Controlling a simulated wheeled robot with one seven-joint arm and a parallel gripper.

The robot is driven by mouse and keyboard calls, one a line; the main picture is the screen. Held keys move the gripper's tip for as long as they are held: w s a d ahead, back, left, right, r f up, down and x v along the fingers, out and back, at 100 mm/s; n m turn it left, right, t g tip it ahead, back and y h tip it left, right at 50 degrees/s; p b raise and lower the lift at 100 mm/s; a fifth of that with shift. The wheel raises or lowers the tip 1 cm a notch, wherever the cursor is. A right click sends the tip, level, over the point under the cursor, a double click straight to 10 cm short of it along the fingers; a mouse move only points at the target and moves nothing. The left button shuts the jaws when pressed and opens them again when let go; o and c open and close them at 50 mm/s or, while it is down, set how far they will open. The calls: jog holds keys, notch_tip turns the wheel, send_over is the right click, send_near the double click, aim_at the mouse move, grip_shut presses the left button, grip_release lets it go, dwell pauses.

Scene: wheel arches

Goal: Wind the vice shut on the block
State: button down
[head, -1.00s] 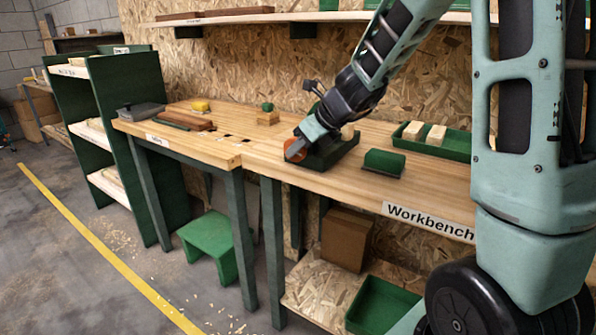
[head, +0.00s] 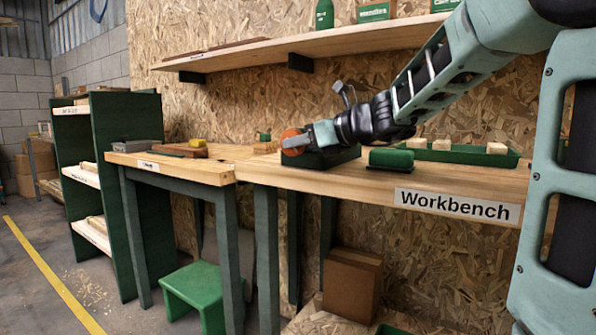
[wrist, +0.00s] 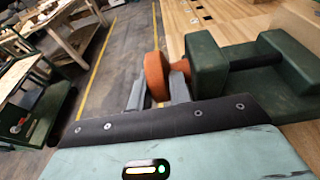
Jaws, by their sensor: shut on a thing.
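The vice (head: 330,158) is dark green and sits at the front edge of the workbench; its green jaws (wrist: 206,65) show at the right in the wrist view. Its round orange handwheel (head: 292,142) sticks out at the front end on a short orange shaft. My gripper (wrist: 157,88) is shut on the handwheel, with one grey finger on each side of the rim. In the head view my gripper (head: 303,140) and wrist hide much of the vice.
A green block-shaped thing (head: 390,158) lies right of the vice near the bench's edge. A green tray (head: 465,154) with wooden blocks is behind it. A wooden shelf (head: 330,45) runs above. A second table (head: 190,168) and a green stool (head: 197,288) stand left.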

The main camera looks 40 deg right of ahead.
jog(key=shift+f+t+y+b, duration=0.6)
jog(key=shift+t+b, duration=0.7)
jog(key=shift+b, duration=2.6)
jog(key=shift+r+t+b, duration=0.1)
jog(key=shift+t+b, duration=0.2)
jog(key=shift+b, duration=0.95)
jog(key=shift+r+b, duration=0.15)
jog(key=shift+b, duration=0.25)
jog(key=c, duration=1.6)
grip_release()
jog(key=shift+s+r, duration=0.1)
jog(key=v, duration=0.2)
jog(key=p+v, duration=0.1)
jog(key=v, duration=0.2)
jog(key=p+v, duration=0.1)
jog(key=v, duration=0.1)
jog(key=shift+s+d+f, duration=0.1)
jog(key=shift+s+f, duration=0.1)
jog(key=shift+f, duration=0.05)
